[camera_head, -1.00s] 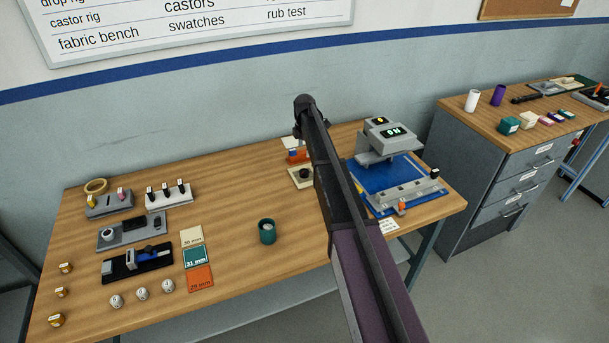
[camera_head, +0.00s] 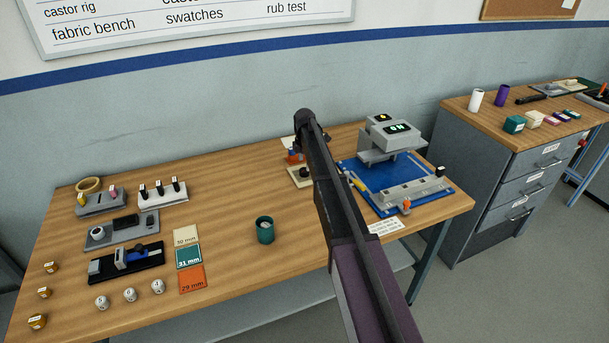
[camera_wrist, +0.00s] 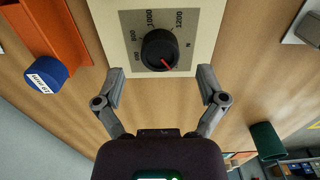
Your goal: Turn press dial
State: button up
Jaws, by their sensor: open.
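The press dial (camera_wrist: 160,48) is a round black knob with a red mark, on a grey scale with numbers including 800, 1000 and 1200, set in a cream plate (camera_wrist: 198,25). The red mark sits at the knob's gripper-facing side, toward the lower right. My gripper (camera_wrist: 161,73) is open, its two fingers spread apart below the knob on either side in the wrist view. Nothing is between them, and neither finger visibly touches the knob. In the head view the dial (camera_head: 304,172) is beside my arm, which hides the gripper itself.
An orange block (camera_wrist: 55,35) and a blue-capped item (camera_wrist: 46,73) lie left of the dial in the wrist view. The grey press (camera_head: 390,142) on a blue base (camera_head: 352,169) stands right of my arm. A green cup (camera_head: 265,230) stands on the open wooden bench.

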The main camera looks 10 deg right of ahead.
aim_at(305, 169)
jog(key=shift+f+b, duration=1.35)
jog(key=shift+f, duration=0.3)
jog(key=c, duration=1.1)
